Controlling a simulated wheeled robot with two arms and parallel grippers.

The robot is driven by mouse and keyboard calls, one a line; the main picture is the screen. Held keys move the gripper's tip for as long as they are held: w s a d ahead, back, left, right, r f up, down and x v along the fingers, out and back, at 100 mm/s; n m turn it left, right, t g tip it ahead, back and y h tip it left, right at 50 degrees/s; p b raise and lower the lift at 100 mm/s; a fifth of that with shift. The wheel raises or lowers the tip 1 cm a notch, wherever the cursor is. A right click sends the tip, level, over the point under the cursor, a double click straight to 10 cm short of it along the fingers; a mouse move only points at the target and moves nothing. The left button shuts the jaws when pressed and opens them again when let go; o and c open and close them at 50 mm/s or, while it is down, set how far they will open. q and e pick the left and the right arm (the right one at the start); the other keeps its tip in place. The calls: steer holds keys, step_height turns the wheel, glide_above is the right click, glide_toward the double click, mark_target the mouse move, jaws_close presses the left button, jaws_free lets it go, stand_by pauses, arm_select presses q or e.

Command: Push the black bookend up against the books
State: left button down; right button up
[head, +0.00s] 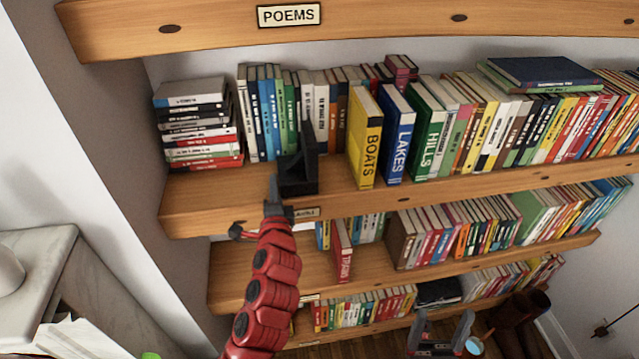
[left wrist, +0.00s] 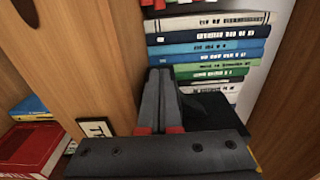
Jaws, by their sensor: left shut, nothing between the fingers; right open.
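The black bookend (head: 309,160) stands upright near the front of the upper shelf (head: 225,195). A row of books (head: 275,110) is behind it, and the yellow BOATS book (head: 366,140) is to its right with a gap between. My left gripper (head: 273,184) is shut and empty, its tips at the left side of the bookend; I cannot tell whether they touch. In the left wrist view the shut fingers (left wrist: 160,100) partly hide the dark bookend (left wrist: 208,108), with book spines beyond. My right gripper (head: 440,332) is open and empty, low in the head view.
A lying stack of books (head: 197,130) fills the shelf's left end. The blue LAKES book (head: 397,135) and green HILLS book (head: 425,130) stand right of BOATS. A label (head: 303,213) is on the shelf's front edge. Bare shelf lies left of the bookend.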

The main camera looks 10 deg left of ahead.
mark_target(331, 186)
arm_select(q)
steer(key=shift+w+d+f+b, duration=0.1)
steer(key=shift+w+d+b, duration=0.35)
steer(key=shift+d+b, duration=0.9)
steer(key=shift+w+d+r+b, duration=0.1)
steer(key=shift+w+d+b, duration=0.5)
steer(key=shift+d, duration=1.3)
steer(key=shift+w+d+f+b, duration=0.1)
steer(key=shift+w+d+b, duration=0.2)
steer(key=shift+d+b, duration=1.1)
steer(key=shift+w+d+b, duration=0.15)
steer(key=shift+w+d, duration=0.05)
steer(key=shift+d, duration=0.5)
steer(key=shift+w+d+b, duration=0.15)
steer(key=shift+d, duration=0.65)
steer(key=shift+w+d+b, duration=0.2)
steer(key=shift+d+b, duration=0.25)
steer(key=shift+d, duration=0.25)
steer(key=shift+w+d+b, duration=0.25)
steer(key=shift+d+b, duration=0.25)
steer(key=shift+d, duration=0.25)
steer(key=shift+w+d+b, duration=0.2)
steer(key=shift+d+b, duration=0.25)
steer(key=shift+d, duration=0.25)
steer(key=shift+a, duration=0.1)
